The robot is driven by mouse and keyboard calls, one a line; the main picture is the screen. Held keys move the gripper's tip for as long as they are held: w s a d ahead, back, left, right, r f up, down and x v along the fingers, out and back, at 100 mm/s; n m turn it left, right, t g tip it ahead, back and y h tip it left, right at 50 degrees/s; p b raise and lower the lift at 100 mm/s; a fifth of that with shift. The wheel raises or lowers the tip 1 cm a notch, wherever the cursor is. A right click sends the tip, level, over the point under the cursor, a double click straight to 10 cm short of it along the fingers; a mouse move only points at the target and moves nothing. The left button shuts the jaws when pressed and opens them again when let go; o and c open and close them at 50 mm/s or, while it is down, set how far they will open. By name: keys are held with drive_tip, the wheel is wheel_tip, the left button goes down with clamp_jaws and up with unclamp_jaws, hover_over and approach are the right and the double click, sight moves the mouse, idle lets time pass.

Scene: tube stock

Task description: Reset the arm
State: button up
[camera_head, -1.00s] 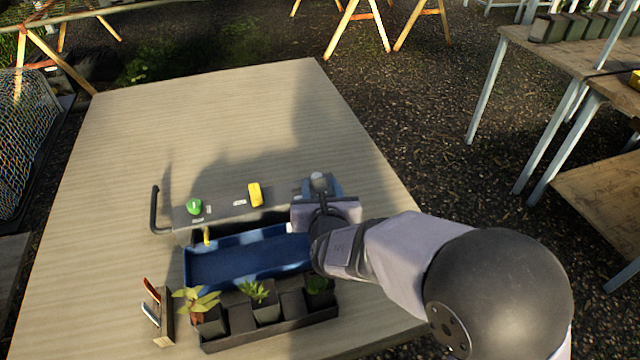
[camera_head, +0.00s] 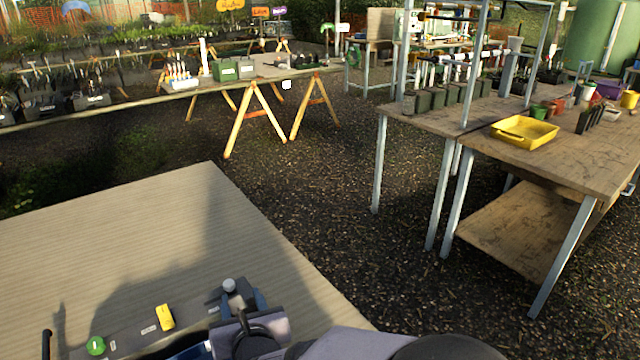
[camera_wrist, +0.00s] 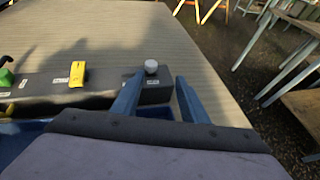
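My gripper (camera_wrist: 157,88) shows in the wrist view with its two blue fingers apart and nothing visible between their tips. It is at the right end of a dark grey control panel (camera_wrist: 40,98). A round pale grey knob (camera_wrist: 151,66) stands there, just beyond the fingers in the picture; I cannot tell whether they touch the panel. In the head view my gripper (camera_head: 238,303) is at the bottom edge beside the knob (camera_head: 229,285), partly hidden by my wrist. The panel also carries a yellow switch (camera_head: 165,317) and a green button (camera_head: 96,346).
The blue tray (camera_wrist: 25,137) lies just before the panel, mostly hidden. The wooden tabletop (camera_head: 120,240) beyond the panel is clear. A workbench with a yellow tray (camera_head: 525,132) stands apart at right. Another bench (camera_head: 150,97) with pots is at the back.

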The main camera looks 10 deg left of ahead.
drive_tip(key=w+d+f+m+g+h, duration=0.1)
drive_tip(key=d+m+h, duration=0.2)
drive_tip(key=d+m, duration=0.3)
drive_tip(key=w+d+f+m+g+h, duration=0.1)
drive_tip(key=d+m+h, duration=0.3)
drive_tip(key=d, duration=1)
drive_tip(key=w+d+f+m+h, duration=0.1)
drive_tip(key=d+f+m+h, duration=0.1)
drive_tip(key=d+m, duration=0.6)
drive_tip(key=shift+w+d+f+g+h, duration=0.15)
drive_tip(key=shift+d+g+h, duration=0.25)
drive_tip(key=shift+d+h, duration=0.55)
drive_tip(key=s+d+f+m+g, duration=0.5)
drive_tip(key=s+d+m+g, duration=0.2)
drive_tip(key=s+d+m, duration=0.7)
drive_tip(key=s+a+f+m+g+y, duration=0.15)
drive_tip(key=s+a+m+y, duration=0.3)
drive_tip(key=m, duration=0.45)
wheel_tip(320, 180, up, 17)
drive_tip(key=p, duration=1.6)
drive_tip(key=shift+s+a+f+m+p, duration=0.2)
drive_tip(key=shift+a+m+p, duration=0.1)
drive_tip(key=shift+m+p, duration=0.1)
